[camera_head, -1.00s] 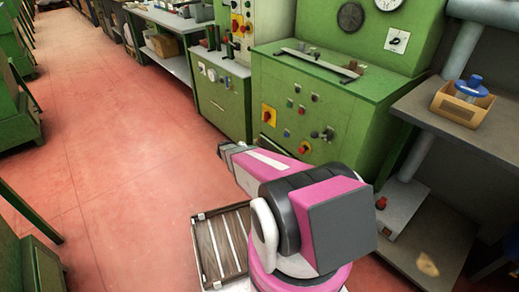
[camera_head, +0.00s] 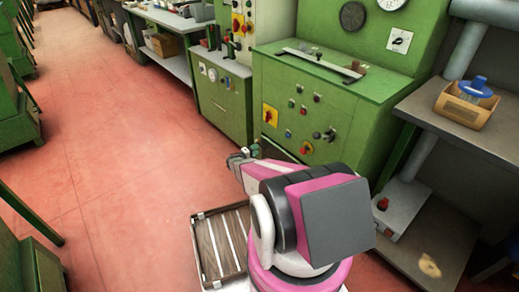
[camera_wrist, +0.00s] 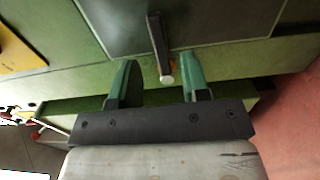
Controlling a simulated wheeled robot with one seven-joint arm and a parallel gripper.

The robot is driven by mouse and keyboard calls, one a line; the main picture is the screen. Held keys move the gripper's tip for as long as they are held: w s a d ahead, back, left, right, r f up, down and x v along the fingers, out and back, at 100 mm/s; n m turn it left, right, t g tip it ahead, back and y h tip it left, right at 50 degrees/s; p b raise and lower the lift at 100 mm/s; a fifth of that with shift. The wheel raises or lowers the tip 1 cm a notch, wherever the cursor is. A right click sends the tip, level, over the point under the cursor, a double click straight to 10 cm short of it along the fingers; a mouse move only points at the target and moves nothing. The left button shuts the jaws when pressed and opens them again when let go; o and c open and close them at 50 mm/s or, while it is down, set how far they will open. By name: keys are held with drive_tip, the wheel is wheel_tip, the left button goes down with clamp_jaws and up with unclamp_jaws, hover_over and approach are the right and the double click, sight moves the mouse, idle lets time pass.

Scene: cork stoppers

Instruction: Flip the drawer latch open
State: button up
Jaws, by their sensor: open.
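In the wrist view, a dark bar-shaped latch (camera_wrist: 158,45) with a pale round end stands against a dark grey-green drawer front (camera_wrist: 220,18). My gripper (camera_wrist: 159,68) is open, with one green finger on each side of the latch's pale end. I cannot tell whether the fingers touch it, but a gap shows on both sides. In the head view my gripper (camera_head: 246,156) is small and low in front of the green machine. The latch cannot be made out in the head view.
A green machine cabinet (camera_head: 330,130) with knobs stands behind my arm. A green drawer unit (camera_head: 222,100) is to its left. A grey shelf (camera_head: 480,135) holds a cardboard box (camera_head: 466,108) at right. A slatted crate (camera_head: 198,245) lies near my base. The red floor (camera_head: 130,150) at left is clear.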

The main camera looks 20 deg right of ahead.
sight(260, 145)
drive_tip(key=shift+x, duration=1.85)
clamp_jaws()
